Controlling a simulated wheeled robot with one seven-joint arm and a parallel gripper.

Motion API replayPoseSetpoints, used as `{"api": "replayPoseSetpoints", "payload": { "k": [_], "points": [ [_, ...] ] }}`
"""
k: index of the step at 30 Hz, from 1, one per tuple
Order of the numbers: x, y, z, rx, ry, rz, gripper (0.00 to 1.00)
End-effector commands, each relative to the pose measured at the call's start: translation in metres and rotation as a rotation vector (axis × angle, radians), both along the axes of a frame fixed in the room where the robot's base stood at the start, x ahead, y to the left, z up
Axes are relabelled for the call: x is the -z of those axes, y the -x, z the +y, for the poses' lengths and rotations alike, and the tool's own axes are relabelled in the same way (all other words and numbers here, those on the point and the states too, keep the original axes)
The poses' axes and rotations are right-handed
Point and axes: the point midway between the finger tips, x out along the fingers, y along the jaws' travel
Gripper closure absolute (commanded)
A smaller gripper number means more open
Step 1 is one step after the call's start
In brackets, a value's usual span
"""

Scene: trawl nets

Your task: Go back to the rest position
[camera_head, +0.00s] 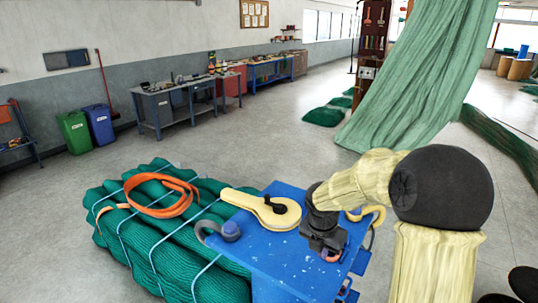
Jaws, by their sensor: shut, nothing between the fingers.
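My arm, in pale yellow sleeves with a black joint, rises at the right front of the head view and bends left. It ends in my dark gripper (327,247), which points down over the right part of a blue bench top (278,262). The gripper is shut and nothing shows held in it. A small orange-pink curved piece (332,257) shows right beside the fingertips; whether they touch it cannot be told. A cream tool with a black knob (262,208) lies left of the gripper.
A grey hook with a blue knob (230,231) sits at the bench's left edge. A yellow hook (376,213) shows behind my gripper. A strapped green net bundle (165,228) carries an orange strap (185,196). Green netting (425,80) hangs behind. The middle floor is clear.

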Motion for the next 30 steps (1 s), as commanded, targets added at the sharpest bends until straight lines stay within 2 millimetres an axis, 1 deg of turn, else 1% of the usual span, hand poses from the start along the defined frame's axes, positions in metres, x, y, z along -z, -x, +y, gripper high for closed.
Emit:
{"api": "replayPoseSetpoints", "payload": {
  "k": [2,5,8,19,30],
  "points": [
    [0.008,0.007,0.004,0.074,-0.018,-0.008,1.0],
    [0.019,0.02,0.009,0.236,-0.057,-0.027,1.0],
    [0.032,0.037,0.014,0.443,-0.108,-0.051,1.0],
    [0.073,0.096,0.03,1.254,-0.305,-0.14,1.0],
    [0.114,0.154,0.038,2.087,-0.508,-0.195,1.0]
  ]
}}
